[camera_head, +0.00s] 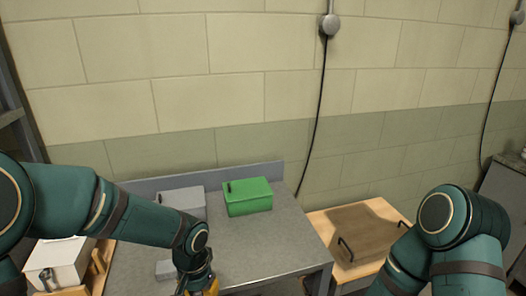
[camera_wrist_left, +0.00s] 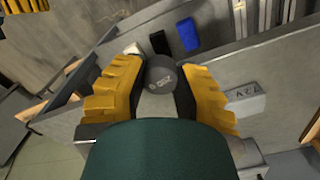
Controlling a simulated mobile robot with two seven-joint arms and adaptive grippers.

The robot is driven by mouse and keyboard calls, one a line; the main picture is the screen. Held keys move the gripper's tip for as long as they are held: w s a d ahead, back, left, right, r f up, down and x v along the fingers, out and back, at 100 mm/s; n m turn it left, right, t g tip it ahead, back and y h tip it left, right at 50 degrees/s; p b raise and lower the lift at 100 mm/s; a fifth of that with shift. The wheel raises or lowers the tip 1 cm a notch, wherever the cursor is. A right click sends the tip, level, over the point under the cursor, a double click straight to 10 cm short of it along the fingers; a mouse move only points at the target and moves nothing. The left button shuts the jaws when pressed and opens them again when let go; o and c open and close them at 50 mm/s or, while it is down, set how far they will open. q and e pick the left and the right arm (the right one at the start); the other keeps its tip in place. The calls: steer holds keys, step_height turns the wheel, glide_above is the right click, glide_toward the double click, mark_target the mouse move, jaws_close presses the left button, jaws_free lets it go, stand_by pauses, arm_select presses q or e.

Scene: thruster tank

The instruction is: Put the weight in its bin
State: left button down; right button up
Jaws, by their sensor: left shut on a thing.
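The weight (camera_wrist_left: 161,76) is a dark grey, round-topped piece with pale markings, seen in the left wrist view. My left gripper (camera_wrist_left: 165,88) is shut on it, with a yellow finger on each side. In the head view this gripper (camera_head: 207,287) is at the bottom edge, over the grey metal bench (camera_head: 265,245), and the weight cannot be made out there. A grey box (camera_head: 182,202) and a green box (camera_head: 248,197) stand side by side at the back of the bench, beyond the gripper. I cannot tell which is the weight's bin. My right gripper is out of view.
A small grey block (camera_head: 165,270) lies on the bench left of my left gripper. A white box (camera_head: 60,262) stands at far left. A wooden table (camera_head: 385,209) with a brown handled tray (camera_head: 368,235) is at right. The bench right of the gripper is clear.

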arm_select(q)
steer(key=a+f+n+b, duration=0.2)
steer(key=a+f+n, duration=0.1)
steer(key=f, duration=0.6)
steer(key=shift+a+f, duration=0.2)
steer(key=shift+f, duration=0.2)
steer(key=shift+s, duration=0.2)
